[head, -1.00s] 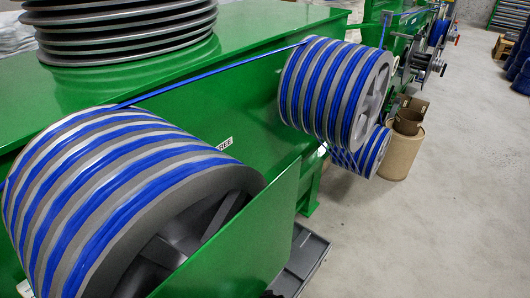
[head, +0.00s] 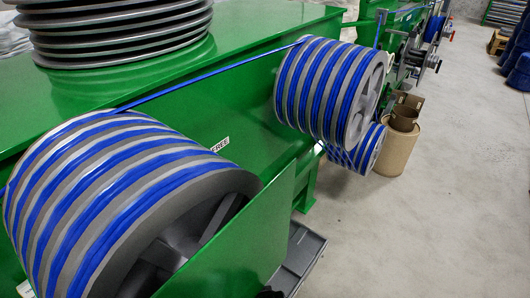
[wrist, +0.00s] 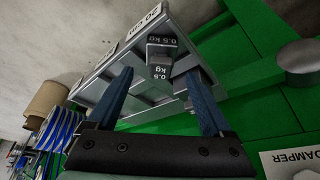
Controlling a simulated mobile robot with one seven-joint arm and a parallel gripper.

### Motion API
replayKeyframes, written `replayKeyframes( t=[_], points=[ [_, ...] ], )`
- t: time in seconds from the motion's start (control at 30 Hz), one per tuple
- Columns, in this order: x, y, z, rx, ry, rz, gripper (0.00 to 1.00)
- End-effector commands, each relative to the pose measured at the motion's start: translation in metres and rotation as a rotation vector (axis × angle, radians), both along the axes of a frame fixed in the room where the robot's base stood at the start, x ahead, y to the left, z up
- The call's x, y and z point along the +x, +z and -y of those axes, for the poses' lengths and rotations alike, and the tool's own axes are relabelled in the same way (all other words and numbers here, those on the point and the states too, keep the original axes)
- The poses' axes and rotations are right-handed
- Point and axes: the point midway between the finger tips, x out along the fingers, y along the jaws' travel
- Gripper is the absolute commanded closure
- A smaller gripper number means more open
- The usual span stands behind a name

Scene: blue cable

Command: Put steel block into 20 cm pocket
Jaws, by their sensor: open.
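The steel block (wrist: 161,62), grey with dark "0.5 kg" labels, shows in the wrist view at the grey tray with divided compartments (wrist: 110,88). I cannot tell whether it rests in a compartment or on a wall. My gripper (wrist: 159,75) is open, its two blue fingers apart. The block appears between and just beyond the fingertips, with no clear contact. The tray's corner also shows in the head view (head: 310,250).
Green machine housing (head: 240,75) stands beside the tray. Large grey drums wound with blue cable (head: 110,190) and (head: 330,92) stick out from it. A brown cardboard barrel (head: 397,145) stands beyond. The concrete floor (head: 440,220) at right is clear.

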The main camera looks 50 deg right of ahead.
Motion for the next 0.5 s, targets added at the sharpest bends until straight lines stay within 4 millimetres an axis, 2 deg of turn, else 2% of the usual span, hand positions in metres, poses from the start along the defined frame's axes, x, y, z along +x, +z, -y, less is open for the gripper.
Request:
replayKeyframes(
  t=[0.03, 0.2, 0.4, 0.5],
  points=[
    [-0.004, 0.015, -0.003, -0.001, 0.001, 0.001, 0.16],
    [-0.014, 0.050, -0.012, -0.002, 0.000, 0.002, 0.16],
    [-0.024, 0.078, -0.020, -0.001, 0.000, 0.001, 0.16],
    [-0.026, 0.084, -0.023, 0.000, 0.000, 0.000, 0.16]
  ],
)
